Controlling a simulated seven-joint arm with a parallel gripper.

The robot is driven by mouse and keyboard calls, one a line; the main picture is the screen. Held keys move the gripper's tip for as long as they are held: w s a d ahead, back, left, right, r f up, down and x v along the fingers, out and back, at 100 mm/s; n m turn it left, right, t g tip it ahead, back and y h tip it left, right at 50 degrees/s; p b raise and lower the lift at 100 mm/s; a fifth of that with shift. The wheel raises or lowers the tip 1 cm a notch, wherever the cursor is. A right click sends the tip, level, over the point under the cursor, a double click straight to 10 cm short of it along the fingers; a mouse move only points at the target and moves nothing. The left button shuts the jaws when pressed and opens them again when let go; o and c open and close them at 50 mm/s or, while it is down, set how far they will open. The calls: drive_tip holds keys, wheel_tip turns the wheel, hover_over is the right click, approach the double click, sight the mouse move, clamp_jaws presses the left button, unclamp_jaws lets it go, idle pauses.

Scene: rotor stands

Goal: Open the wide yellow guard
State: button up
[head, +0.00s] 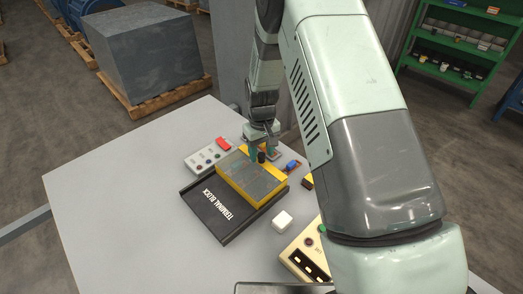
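The wide yellow guard (236,194) has a yellow frame and a grey top panel. It lies over the back part of a black base marked "TERMINAL BLOCK" (219,214) and looks shut. My gripper (262,155) points down at the guard's far right edge. A small dark knob (261,157) shows between or just in front of its fingers. I cannot tell whether the fingers touch or grip it. My arm hides part of the table to the right.
A grey box with a red switch (207,154) stands left behind the guard. A blue part (293,165) lies right of it. A white block (282,221) and a cream panel (301,250) are in front to the right. The table's left side (110,210) is clear.

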clamp_jaws()
drive_tip(key=shift+s+a, duration=0.1)
drive_tip(key=s+a, duration=0.8)
drive_tip(key=shift+s+a, duration=0.25)
drive_tip(key=shift+o, duration=0.6)
unclamp_jaws()
wheel_tip(320, 180, up, 11)
drive_tip(key=shift+f, duration=0.1)
